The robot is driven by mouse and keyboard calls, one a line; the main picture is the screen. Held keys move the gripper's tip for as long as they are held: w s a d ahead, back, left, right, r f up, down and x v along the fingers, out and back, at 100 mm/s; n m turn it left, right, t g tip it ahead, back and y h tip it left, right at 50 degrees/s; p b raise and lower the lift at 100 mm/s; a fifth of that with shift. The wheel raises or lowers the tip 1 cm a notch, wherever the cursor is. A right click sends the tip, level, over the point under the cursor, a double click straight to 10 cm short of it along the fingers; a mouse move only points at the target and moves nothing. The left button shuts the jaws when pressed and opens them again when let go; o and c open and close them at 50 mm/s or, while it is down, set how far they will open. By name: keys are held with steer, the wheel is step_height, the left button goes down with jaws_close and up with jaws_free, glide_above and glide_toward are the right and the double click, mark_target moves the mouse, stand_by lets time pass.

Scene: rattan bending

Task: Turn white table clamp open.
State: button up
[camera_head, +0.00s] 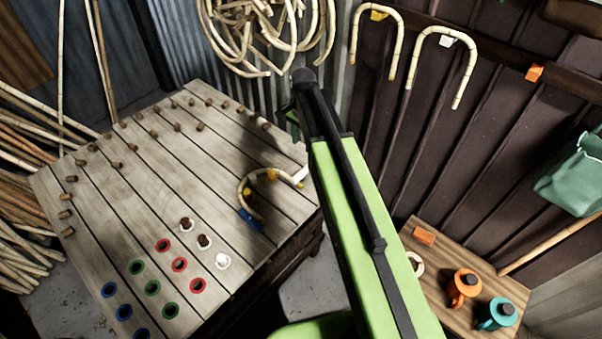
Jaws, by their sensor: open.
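A curved cane piece (243,192) lies bent in an arc on the plank table (120,190), near its right edge. A blue clamp (250,219) is at the arc's lower end and a yellow clamp (271,174) at its top. A small white part (300,174), which looks like the white table clamp, shows at the arc's right end, partly hidden behind my green arm. I cannot tell how its handle is turned. My gripper is not visible; my arm rises across the middle of the picture and hides what lies behind it.
Several wooden pegs and colour-ringed holes dot the table; a white ring (222,261) lies near its front. A side bench (440,268) at right holds an orange clamp-like tool (464,286) and a teal one (497,314). Bent canes (440,50) hang on the wall.

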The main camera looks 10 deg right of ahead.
mark_target(302, 172)
step_height(302, 172, down, 15)
steer(key=b, duration=1.4)
steer(key=shift+f, duration=0.2)
steer(key=shift+r, duration=0.15)
steer(key=shift+c, duration=0.3)
